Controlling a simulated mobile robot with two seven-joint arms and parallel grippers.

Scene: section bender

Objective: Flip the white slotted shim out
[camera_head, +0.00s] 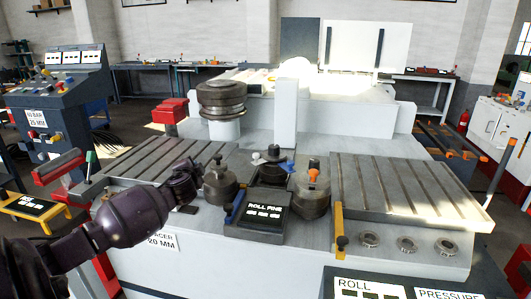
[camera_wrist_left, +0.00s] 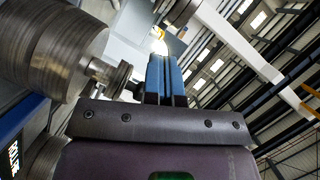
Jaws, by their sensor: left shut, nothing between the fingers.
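My left gripper (camera_head: 196,172) reaches in from the left and stops beside the left bending roll (camera_head: 220,186). In the left wrist view its blue fingers (camera_wrist_left: 167,78) are shut together and hold nothing. The roll's ridged side (camera_wrist_left: 52,40) and its narrow threaded spindle (camera_wrist_left: 108,76) show left of the fingers. A small pale piece (camera_head: 257,160) by the middle roll's spindle (camera_head: 273,153) may be the white slotted shim, but it is too small to be sure. A blue tab (camera_head: 287,164) sits on that spindle's right side. My right gripper is out of view.
The right roll (camera_head: 311,192) carries an orange tab (camera_head: 315,176). A ROLL PINS box (camera_head: 263,212) stands in front between the rolls. Slotted plates lie left (camera_head: 150,160) and right (camera_head: 395,187). A tall white post (camera_head: 292,110) rises behind.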

